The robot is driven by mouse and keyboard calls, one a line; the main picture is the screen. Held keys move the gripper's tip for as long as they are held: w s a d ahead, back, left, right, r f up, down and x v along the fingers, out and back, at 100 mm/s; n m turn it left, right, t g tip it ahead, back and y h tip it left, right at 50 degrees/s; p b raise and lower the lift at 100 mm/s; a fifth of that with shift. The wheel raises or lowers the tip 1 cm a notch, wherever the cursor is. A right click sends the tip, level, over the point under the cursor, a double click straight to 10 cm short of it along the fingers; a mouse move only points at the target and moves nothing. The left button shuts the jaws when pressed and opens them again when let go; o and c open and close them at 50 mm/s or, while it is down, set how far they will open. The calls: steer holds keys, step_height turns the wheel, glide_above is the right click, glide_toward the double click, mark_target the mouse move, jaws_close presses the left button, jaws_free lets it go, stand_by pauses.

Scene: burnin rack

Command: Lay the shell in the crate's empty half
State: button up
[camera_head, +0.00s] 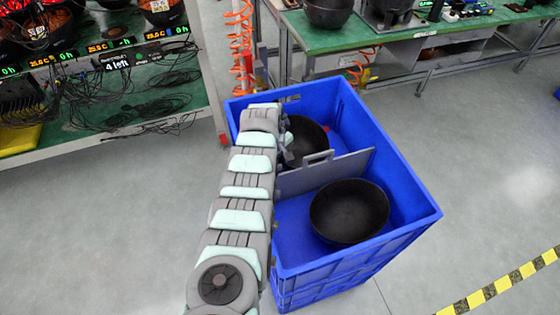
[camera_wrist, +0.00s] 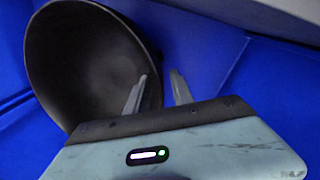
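A black bowl-shaped shell (camera_head: 308,140) is in the far half of the blue crate (camera_head: 408,180), partly hidden by my arm. A second black shell (camera_head: 349,210) lies open side up in the near half. My gripper (camera_head: 288,150) is down at the left side of the far shell; its fingers are hard to make out there. In the wrist view the shell (camera_wrist: 85,65) fills the left side, and my gripper (camera_wrist: 158,74) has its fingers apart at the shell's rim. One finger overlaps the inside, the other is outside, with a visible gap to the rim.
A grey divider (camera_head: 335,170) with a raised handle splits the crate across. A green workbench (camera_head: 360,38) stands behind, with an orange coiled hose (camera_head: 240,45) nearby. A rack (camera_head: 110,75) with cables is at left.

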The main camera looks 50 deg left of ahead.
step_height(320, 180, up, 12)
steer(key=s+p, duration=0.2)
steer(key=p, duration=0.3)
steer(key=shift+d, duration=0.15)
steer(key=shift+s, duration=0.1)
steer(key=shift+r+p, duration=0.1)
steer(key=shift+p, duration=0.2)
